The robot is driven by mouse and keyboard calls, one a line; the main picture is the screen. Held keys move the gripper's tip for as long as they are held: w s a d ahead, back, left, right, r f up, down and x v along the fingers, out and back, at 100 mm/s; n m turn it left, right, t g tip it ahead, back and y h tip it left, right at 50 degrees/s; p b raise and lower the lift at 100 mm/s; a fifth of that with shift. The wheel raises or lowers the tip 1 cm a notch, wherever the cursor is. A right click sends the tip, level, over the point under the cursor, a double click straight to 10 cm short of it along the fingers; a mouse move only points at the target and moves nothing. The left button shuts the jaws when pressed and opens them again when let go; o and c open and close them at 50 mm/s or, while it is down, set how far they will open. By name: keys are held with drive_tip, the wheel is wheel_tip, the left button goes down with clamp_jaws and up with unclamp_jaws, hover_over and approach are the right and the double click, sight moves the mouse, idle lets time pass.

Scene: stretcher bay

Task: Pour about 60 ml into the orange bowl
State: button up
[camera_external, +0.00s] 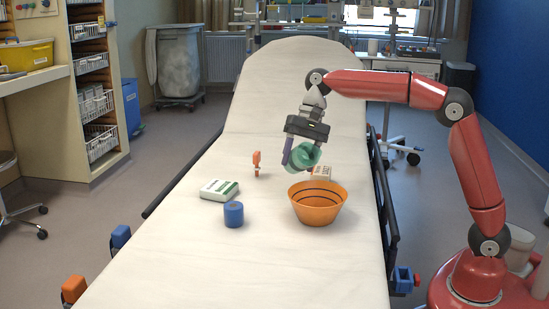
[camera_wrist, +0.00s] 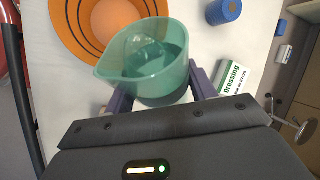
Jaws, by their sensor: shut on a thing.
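The orange bowl (camera_external: 318,212) with dark stripes stands upright on the white stretcher sheet. It also shows at the top left of the wrist view (camera_wrist: 68,32). My gripper (camera_wrist: 160,90) is shut on a translucent green beaker (camera_wrist: 150,65), a dark finger on each side. In the external view the beaker (camera_external: 305,154) is tilted and held in the air, above and slightly behind the bowl. In the wrist view its lip overlaps the bowl's edge. A darker band inside looks like liquid, but its amount is unclear. No falling stream is visible.
A blue roll (camera_external: 233,214) and a green-and-white dressing box (camera_external: 219,190) lie left of the bowl. A small orange item (camera_external: 257,163) stands farther back. A small white box (camera_external: 321,173) sits just behind the bowl. The front of the stretcher (camera_external: 230,275) is clear.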

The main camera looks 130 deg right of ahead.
drive_tip(key=shift+a+f+h+b, duration=0.1)
drive_tip(key=shift+f+h+b, duration=0.55)
drive_tip(key=shift+b, duration=1.7)
drive_tip(key=shift+r+n+h+b, duration=0.3)
drive_tip(key=shift+r+h, duration=0.15)
drive_tip(key=shift+r, duration=0.1)
drive_tip(key=shift+a+r+g+h+b, duration=0.1)
drive_tip(key=shift+r+g+h+b, duration=0.2)
drive_tip(key=shift+h+b, duration=0.6)
drive_tip(key=shift+w+a+r+b, duration=0.1)
drive_tip(key=shift+a+r+b, duration=0.2)
drive_tip(key=shift+a+b, duration=0.45)
